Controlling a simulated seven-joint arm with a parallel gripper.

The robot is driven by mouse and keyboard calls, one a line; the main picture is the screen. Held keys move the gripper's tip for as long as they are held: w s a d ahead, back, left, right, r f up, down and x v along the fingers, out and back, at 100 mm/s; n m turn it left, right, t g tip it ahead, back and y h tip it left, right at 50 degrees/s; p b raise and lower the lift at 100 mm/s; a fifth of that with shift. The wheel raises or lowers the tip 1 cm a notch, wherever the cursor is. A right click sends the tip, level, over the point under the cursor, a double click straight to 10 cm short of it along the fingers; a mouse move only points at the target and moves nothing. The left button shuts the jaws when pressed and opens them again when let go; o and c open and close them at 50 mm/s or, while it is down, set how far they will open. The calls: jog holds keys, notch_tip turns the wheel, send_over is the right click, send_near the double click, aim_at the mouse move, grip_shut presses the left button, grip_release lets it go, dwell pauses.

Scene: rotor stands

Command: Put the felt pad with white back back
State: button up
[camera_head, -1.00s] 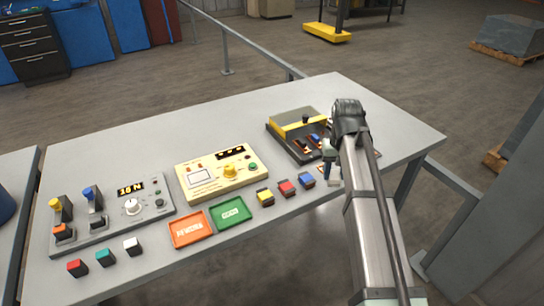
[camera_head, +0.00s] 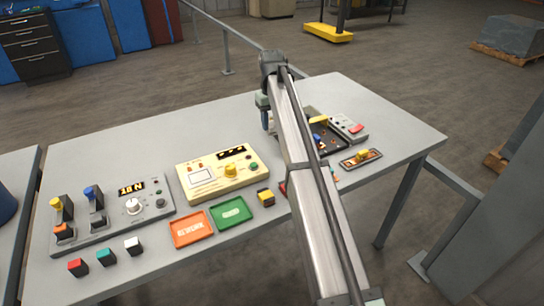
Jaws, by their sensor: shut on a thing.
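My gripper (camera_head: 267,122) is above the back of the table, behind and left of the dark tray, with its fingers pointing down. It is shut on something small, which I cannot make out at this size. No felt pad with a white back can be told for certain. A small block with a white top (camera_head: 133,246) stands at the table's front left, beside a teal one (camera_head: 105,257) and a red one (camera_head: 77,268). The dark tray (camera_head: 335,143) with a yellow part and small items is partly hidden by my arm.
A cream panel (camera_head: 195,198) and a grey panel (camera_head: 150,222) stand left of my arm. Orange (camera_head: 191,243) and green (camera_head: 231,199) trays lie in front, near a yellow-topped block (camera_head: 265,197). A grey box (camera_head: 347,127) and a plate with a yellow knob (camera_head: 374,155) are right.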

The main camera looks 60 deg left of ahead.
jog(key=shift+d+f+n, duration=0.1)
jog(key=shift+d+n, duration=0.05)
jog(key=shift+n, duration=0.25)
jog(key=shift+f, duration=4.95)
jog(key=shift+f, duration=0.1)
jog(key=o, duration=1.2)
notch_tip(320, 180, up, 12)
jog(key=shift+r, duration=0.15)
